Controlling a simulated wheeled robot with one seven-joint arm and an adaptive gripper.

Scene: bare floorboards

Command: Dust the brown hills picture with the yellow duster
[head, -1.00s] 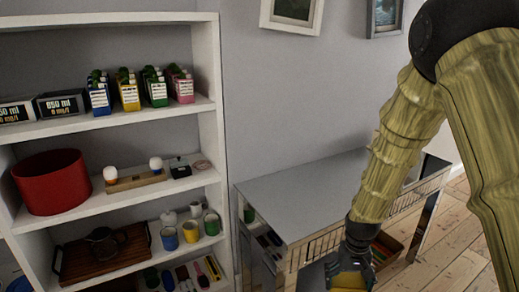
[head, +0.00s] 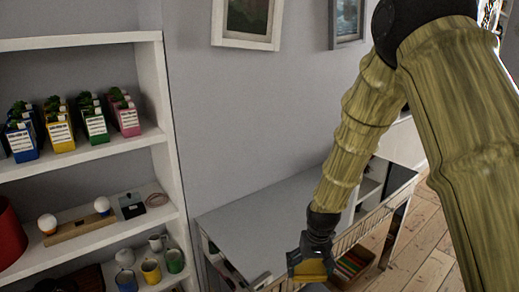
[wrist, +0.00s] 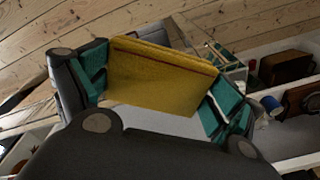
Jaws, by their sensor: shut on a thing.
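My gripper (head: 312,262) is shut on the yellow duster (wrist: 160,75), which spans between its teal-padded fingers in the wrist view. In the head view the duster (head: 310,270) shows as a small yellow patch below my wrist, in front of the grey-topped table. Two framed pictures hang on the wall, both cut off by the top edge: one in a white frame (head: 246,44) and one in a grey frame (head: 347,42). Their images are dark and only partly visible, so I cannot tell which shows brown hills. My gripper is well below both, apart from them.
A grey-topped table (head: 262,220) stands against the wall under the pictures. A white shelf unit (head: 163,110) at left holds cartons (head: 60,128), cups (head: 150,270) and a red pot (head: 8,235). Bare floorboards (head: 410,250) lie at right.

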